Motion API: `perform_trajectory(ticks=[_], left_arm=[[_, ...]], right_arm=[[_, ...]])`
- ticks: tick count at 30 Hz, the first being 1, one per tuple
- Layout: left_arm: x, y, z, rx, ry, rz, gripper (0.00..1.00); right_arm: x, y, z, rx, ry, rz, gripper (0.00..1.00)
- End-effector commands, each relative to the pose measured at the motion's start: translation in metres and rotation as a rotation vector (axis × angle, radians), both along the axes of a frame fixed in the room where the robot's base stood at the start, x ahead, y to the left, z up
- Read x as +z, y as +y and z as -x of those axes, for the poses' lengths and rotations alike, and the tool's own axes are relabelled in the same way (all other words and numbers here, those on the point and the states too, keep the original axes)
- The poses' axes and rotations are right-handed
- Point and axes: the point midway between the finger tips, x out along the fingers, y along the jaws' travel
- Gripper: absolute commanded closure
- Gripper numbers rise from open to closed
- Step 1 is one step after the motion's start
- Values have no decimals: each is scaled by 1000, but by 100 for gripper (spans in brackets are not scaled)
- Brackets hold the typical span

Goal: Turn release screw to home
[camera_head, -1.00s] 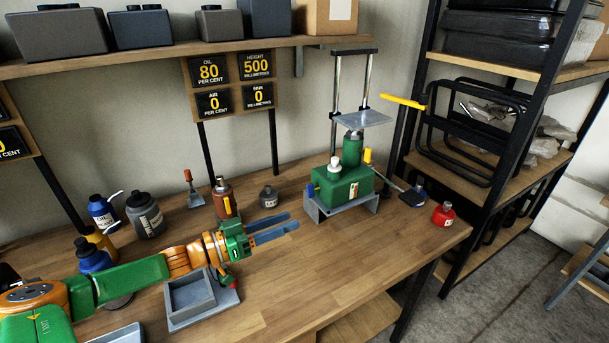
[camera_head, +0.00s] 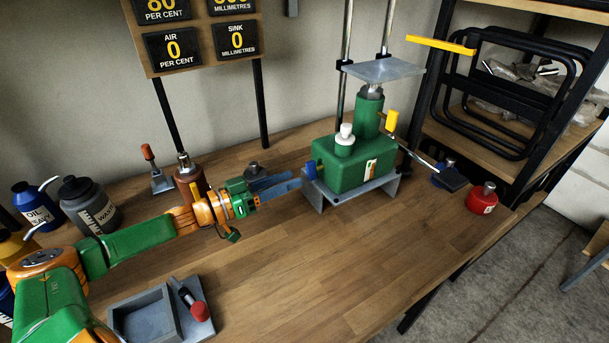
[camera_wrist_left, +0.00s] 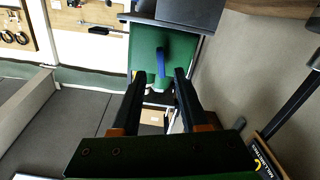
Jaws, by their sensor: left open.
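The release screw (camera_head: 310,171) is a small blue knob on the left end of the green jack body (camera_head: 343,163). In the left wrist view, the release screw (camera_wrist_left: 161,60) shows as an upright blue bar on the green end face (camera_wrist_left: 143,48). My left gripper (camera_head: 298,180) is open and points right at the screw, its fingertips close beside it. In the left wrist view, the screw appears between and just beyond the fingertips (camera_wrist_left: 160,74); contact cannot be told. My right gripper is out of view.
The grey jack stand (camera_head: 375,187) holds the jack, below a metal plate (camera_head: 383,70) on posts. A grey tray (camera_head: 142,318) with a red-capped tool is at the front. Bottles (camera_head: 88,205) stand left; a red bottle (camera_head: 482,198) stands right. The front middle of the table is clear.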

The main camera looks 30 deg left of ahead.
Motion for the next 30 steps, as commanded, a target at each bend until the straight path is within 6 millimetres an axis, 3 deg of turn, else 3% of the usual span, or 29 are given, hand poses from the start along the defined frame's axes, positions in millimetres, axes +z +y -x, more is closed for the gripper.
perform_trajectory(ticks=[9, 21, 26, 30], left_arm=[[3, -21, -36, 3, -2, 3, 56], [0, -26, -44, 0, 0, -1, 56], [0, -26, -44, 0, 0, -1, 97], [0, -26, -44, 0, 0, -1, 100]], right_arm=[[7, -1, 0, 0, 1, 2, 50], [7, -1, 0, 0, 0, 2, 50], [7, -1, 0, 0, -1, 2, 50], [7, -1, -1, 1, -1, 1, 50]])
